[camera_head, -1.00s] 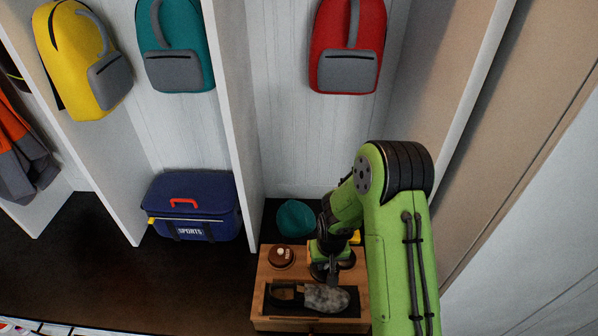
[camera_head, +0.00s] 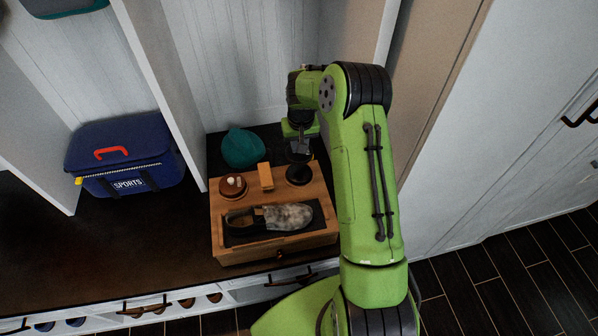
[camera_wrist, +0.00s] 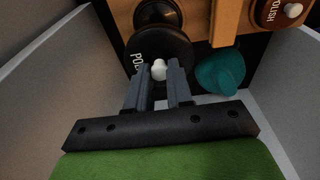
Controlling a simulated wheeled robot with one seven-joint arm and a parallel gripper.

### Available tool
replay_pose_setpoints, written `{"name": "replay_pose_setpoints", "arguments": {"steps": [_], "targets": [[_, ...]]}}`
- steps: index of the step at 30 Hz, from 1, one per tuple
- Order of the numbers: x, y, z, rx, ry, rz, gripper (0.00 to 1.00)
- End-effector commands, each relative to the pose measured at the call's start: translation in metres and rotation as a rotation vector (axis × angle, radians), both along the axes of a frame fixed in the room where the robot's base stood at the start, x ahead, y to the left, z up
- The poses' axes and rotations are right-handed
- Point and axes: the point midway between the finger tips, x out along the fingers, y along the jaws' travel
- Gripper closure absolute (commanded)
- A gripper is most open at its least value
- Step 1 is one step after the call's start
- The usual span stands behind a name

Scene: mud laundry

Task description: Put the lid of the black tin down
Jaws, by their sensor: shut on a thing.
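My gripper (camera_wrist: 158,75) is shut on the white knob (camera_wrist: 158,68) of the black lid (camera_wrist: 165,45), which carries white lettering. The open black tin (camera_wrist: 157,12) shows just beyond the lid in the wrist view. In the head view the black tin (camera_head: 299,175) stands at the back right of the wooden shoe-care box (camera_head: 228,245). My gripper (camera_head: 298,150) is behind the tin there, over the dark bench. The wrist view does not settle whether the lid touches the bench.
A brown polish tin (camera_head: 233,185) with a white knob and a wooden block (camera_head: 265,176) stand on the box. A shoe (camera_head: 285,217) lies on its dark mat. A teal beanie (camera_head: 242,148) sits on the bench, left of my gripper. A blue sports bag (camera_head: 125,155) stands further left.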

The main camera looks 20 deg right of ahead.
Motion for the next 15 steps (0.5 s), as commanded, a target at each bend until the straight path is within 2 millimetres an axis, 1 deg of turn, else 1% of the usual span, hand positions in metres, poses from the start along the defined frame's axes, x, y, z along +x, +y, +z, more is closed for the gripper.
{"name": "replay_pose_setpoints", "arguments": {"steps": [6, 10, 13, 15], "targets": [[-0.001, 0.001, -0.046, 0.002, 0.005, 0.0, 1.0], [-0.001, 0.0, -0.068, 0.001, 0.004, -0.001, 1.0], [-0.001, 0.0, -0.089, 0.002, 0.004, 0.0, 1.0], [-0.001, 0.0, -0.097, 0.001, 0.003, 0.0, 1.0]]}}
